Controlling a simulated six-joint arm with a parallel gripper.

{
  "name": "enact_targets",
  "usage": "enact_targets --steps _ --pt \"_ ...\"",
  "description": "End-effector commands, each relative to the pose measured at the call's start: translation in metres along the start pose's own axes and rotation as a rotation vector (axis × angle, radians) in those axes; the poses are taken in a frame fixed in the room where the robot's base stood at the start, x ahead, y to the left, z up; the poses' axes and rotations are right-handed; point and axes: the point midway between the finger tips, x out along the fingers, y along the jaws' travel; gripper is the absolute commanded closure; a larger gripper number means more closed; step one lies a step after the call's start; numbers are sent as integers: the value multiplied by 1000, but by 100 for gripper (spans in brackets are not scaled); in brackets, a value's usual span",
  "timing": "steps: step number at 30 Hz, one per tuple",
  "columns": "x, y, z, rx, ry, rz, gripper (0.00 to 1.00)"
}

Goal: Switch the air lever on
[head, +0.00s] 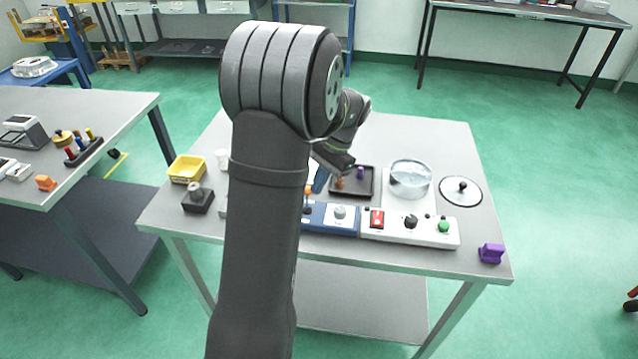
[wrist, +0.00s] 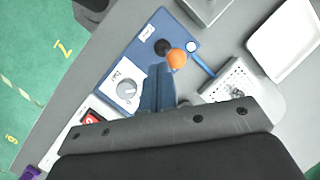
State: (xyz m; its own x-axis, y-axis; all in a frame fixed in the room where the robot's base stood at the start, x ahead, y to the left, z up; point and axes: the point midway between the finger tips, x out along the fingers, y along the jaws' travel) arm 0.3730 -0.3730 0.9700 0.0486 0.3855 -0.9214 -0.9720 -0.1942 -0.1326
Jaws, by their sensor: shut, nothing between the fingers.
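The air lever has an orange ball (wrist: 177,60) on top and a dark round base beside it, on a blue panel (wrist: 128,62). In the wrist view the ball leans toward the lower right of its base. In the head view the blue panel (head: 318,222) sits at the table's front, partly hidden by my arm; the orange ball (head: 307,190) shows just beside the arm. My gripper (wrist: 160,68) is shut and empty, its blue fingers over the panel, close to the ball. I cannot tell whether they touch.
A white dial (wrist: 127,91) is on the same panel. A white control box (head: 390,233) with red switch, black knob and green button adjoins it. A dark tray (head: 372,192), a glass dish (head: 410,188) and a purple piece (head: 491,253) lie to the right.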

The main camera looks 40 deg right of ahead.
Motion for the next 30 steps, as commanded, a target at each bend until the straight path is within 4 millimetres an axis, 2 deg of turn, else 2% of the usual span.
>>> enact_targets --steps 10,21,26,30 --pt "-13 -2 5 0 1 0 100" --pt "-15 0 6 0 1 -1 100" --pt "-24 14 7 3 2 -2 100" --pt "-42 34 7 2 5 -2 100"
